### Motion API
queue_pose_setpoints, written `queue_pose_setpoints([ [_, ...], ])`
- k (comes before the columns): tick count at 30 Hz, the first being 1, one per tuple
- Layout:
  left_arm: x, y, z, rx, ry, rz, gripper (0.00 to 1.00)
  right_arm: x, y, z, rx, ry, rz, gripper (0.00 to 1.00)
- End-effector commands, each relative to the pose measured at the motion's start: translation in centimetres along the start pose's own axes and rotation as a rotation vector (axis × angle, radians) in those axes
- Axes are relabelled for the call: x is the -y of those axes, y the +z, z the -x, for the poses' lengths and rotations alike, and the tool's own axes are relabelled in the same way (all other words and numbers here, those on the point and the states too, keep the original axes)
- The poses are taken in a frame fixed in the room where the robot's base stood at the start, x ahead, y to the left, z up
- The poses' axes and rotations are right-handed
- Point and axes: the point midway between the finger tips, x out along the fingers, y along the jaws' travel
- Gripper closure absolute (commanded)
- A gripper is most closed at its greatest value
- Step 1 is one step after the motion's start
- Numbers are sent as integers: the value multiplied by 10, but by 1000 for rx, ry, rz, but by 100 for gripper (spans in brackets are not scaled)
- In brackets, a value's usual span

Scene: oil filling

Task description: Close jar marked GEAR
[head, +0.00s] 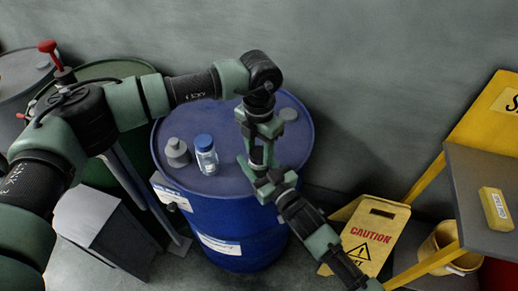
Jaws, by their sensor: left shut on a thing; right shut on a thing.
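A clear jar with a blue cap (206,155) stands upright on the blue drum (222,105); its label is too small to read. My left gripper (258,150) points down over the right part of the drum top. My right gripper (262,178) comes up from the lower right and meets it there. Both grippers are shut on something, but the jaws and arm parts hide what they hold. I cannot tell which piece is the jar marked GEAR.
A grey can (177,153) stands left of the capped jar, and a grey plug (288,115) sits at the drum's back right. A yellow caution sign (368,235), a yellow bucket (440,250) and a shelf with a yellow box (496,208) are on the right.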

Motion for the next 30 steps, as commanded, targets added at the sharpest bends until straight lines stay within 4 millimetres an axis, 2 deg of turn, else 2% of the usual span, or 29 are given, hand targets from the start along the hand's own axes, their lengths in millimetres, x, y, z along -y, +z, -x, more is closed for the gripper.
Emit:
queue_pose_setpoints([
  [6, 0, 0, 0, 0, 2, -522, 100, 0, 0, 0, 1, 0, 0, 100],
  [10, 0, 0, 0, -1, 2, -789, 100, 0, 0, 0, 1, 0, 0, 100],
  [12, 0, 0, 0, -1, 1, -874, 100, 0, 0, 0, 1, 0, 0, 100],
  [16, 0, 0, 0, 0, 1, -864, 100, 0, 0, 0, 1, 0, 0, 100],
  [17, 0, 0, 0, 0, 1, -863, 51, 0, 0, 0, 1, 0, 0, 100],
  [18, 0, 0, 0, 0, 2, -863, 40, 0, 0, 0, 1, 0, 0, 100],
  [19, 0, 0, 0, 0, 1, -863, 35, 0, 0, 0, 1, 0, 0, 100],
  [30, 0, 0, 3, 1, 1, -861, 35, 0, 0, 0, 1, 0, 0, 100],
])
